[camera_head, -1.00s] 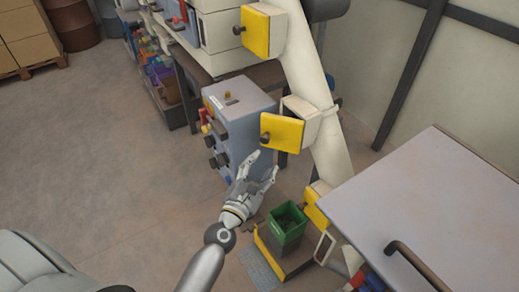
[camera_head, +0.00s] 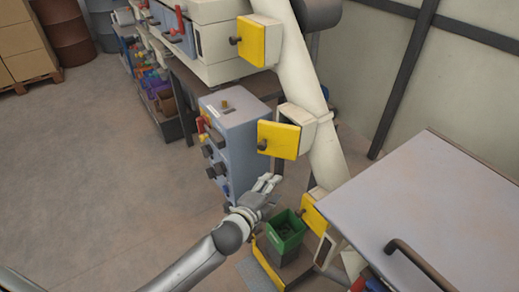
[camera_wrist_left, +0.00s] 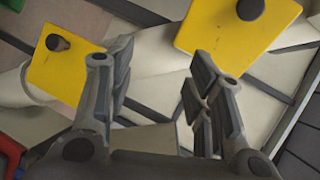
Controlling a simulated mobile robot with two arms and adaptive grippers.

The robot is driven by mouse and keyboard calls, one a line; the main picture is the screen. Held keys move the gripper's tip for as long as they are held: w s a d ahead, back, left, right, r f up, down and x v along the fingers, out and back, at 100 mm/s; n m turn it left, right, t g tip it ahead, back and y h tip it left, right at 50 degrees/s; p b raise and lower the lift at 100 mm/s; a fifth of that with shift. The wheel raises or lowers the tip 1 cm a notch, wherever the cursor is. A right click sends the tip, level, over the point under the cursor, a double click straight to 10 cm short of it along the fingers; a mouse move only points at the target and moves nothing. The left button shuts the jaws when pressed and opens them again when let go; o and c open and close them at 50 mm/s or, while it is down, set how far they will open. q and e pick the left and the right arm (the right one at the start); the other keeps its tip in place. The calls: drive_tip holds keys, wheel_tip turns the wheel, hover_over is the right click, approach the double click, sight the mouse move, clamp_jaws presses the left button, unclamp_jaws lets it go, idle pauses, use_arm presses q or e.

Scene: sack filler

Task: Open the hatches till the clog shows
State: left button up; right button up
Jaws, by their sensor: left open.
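Three yellow hatches sit along a slanted white pipe (camera_head: 329,158) in the head view: the top hatch (camera_head: 252,40), the middle hatch (camera_head: 282,140) and the low hatch (camera_head: 315,216). My left gripper (camera_head: 268,183) is open and empty, below the middle hatch and left of the low one. In the left wrist view, the open fingers (camera_wrist_left: 163,65) have one yellow hatch (camera_wrist_left: 72,78) at left and a larger one (camera_wrist_left: 215,28) at upper right, touching neither. No clog shows. My right gripper is out of view.
A green crate (camera_head: 286,226) stands below the low hatch. A grey-blue control cabinet (camera_head: 233,145) stands left of the pipe. A pale tabletop (camera_head: 420,200) with a dark handle fills the right. Open floor lies at left.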

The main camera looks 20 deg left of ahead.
sight(261, 148)
use_arm(q)
drive_tip(key=a+r+m+t+y, duration=0.2)
drive_tip(key=a+r+m, duration=0.1)
drive_tip(key=m, duration=0.7)
drive_tip(key=a+r+m+t+y, duration=0.1)
drive_tip(key=a+r+m, duration=0.15)
drive_tip(key=m, duration=0.75)
drive_tip(key=w, duration=0.7)
drive_tip(key=w+b, duration=0.1)
drive_tip(key=w, duration=0.3)
drive_tip(key=shift+w+a+f, duration=0.1)
drive_tip(key=shift+a+f, duration=0.15)
drive_tip(key=shift+a, duration=0.15)
clamp_jaws()
